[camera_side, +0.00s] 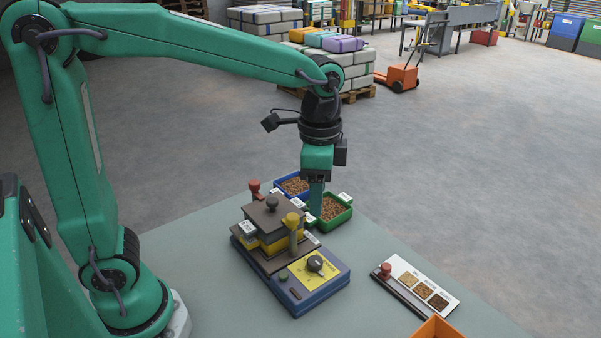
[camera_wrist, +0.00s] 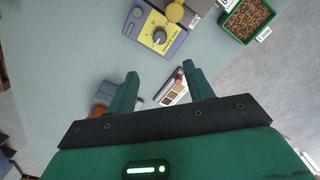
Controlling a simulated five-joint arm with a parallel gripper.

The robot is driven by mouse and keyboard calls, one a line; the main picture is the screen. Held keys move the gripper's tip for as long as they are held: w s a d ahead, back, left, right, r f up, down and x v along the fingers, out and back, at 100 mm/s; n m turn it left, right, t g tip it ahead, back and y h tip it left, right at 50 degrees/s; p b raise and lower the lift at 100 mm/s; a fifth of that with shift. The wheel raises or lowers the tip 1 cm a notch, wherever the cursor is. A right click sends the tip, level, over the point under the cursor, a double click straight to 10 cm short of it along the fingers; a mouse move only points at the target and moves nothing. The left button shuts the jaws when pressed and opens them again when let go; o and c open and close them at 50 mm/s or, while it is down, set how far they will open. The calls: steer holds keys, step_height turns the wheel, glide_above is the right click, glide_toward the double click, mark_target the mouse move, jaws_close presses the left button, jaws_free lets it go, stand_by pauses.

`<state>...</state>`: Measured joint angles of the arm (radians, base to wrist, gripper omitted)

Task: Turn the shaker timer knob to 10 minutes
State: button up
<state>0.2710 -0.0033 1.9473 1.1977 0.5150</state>
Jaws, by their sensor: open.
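The shaker stands on the grey-green table, with a blue base (camera_side: 318,298) and a yellow front panel. Its black timer knob (camera_side: 315,263) is on that panel, and a pale pointer mark shows on it in the wrist view (camera_wrist: 159,38). The dial markings are too small to read for certain. Dark and yellow sieve trays (camera_side: 268,222) are stacked on the shaker. My gripper (camera_side: 316,208) points down behind the shaker in the side view. In the wrist view my gripper (camera_wrist: 160,72) is open and empty, with the knob apart from the fingertips, beyond them.
A green bin of grain (camera_side: 345,218) and a blue bin (camera_side: 278,183) stand behind the shaker. A sample card (camera_side: 423,287) with a red-knobbed bar (camera_side: 385,270) lies to the right. An orange container (camera_side: 436,328) is at the front edge. Bare table lies between shaker and card.

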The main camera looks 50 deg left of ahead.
glide_above(315, 260)
step_height(315, 260, down, 9)
steer(key=shift+f, duration=0.15)
steer(key=shift+f, duration=0.1)
steer(key=shift+f, duration=3.75)
steer(key=shift+c, duration=0.4)
steer(key=c, duration=0.9)
